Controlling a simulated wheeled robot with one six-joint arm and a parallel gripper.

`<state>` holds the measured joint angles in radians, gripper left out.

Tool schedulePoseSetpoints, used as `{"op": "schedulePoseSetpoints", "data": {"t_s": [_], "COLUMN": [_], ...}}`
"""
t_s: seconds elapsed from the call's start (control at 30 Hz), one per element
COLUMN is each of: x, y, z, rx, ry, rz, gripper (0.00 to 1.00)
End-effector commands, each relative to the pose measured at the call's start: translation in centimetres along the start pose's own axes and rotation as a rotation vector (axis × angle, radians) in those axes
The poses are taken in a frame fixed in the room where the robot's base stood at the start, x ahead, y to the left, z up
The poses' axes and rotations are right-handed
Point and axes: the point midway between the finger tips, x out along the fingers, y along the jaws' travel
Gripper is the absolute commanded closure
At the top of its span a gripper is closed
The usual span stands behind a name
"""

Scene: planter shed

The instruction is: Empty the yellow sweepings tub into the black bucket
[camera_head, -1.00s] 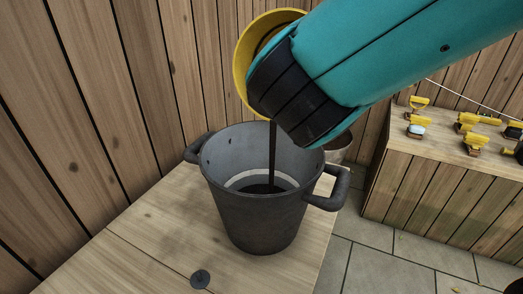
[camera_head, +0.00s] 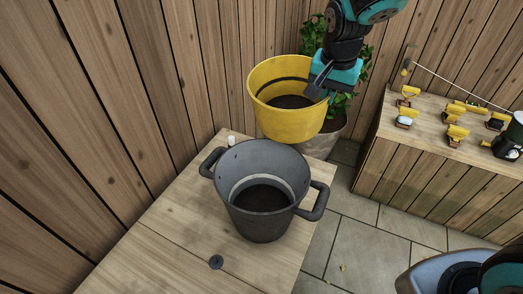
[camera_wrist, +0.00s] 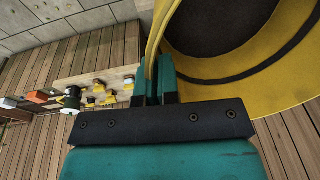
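The yellow tub (camera_head: 284,122) hangs nearly upright in the air, just behind and above the black bucket, with dark material still inside it. My gripper (camera_head: 322,88) is shut on the tub's right rim; in the wrist view the fingers (camera_wrist: 155,85) pinch the tub's yellow wall (camera_wrist: 220,72). The black bucket (camera_head: 263,222) stands upright on a wooden bench, with two side handles, a pale ring inside and dark material at its bottom. The tub's lower part overlaps the view near the bucket's back rim; I cannot tell the exact gap.
A plant pot (camera_head: 322,142) stands behind the bench. A wooden counter (camera_head: 400,160) at right carries several yellow-handled items. A plank wall stands close at left.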

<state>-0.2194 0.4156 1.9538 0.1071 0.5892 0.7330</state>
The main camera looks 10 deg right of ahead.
Motion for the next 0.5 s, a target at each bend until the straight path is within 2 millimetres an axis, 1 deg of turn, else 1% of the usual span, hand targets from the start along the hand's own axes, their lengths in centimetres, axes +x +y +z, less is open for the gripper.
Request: {"op": "schedulePoseSetpoints", "data": {"t_s": [0.13,0.23,0.5], "x": [0.2,-0.1,-2.6], "y": [-0.1,-0.1,-0.4], "z": [0.2,0.1,-0.3], "rx": [-0.003,-0.003,-0.004], "ry": [0.008,0.009,0.011], "rz": [-0.003,-0.003,-0.004], "gripper": [1.0,1.0,1.0]}}
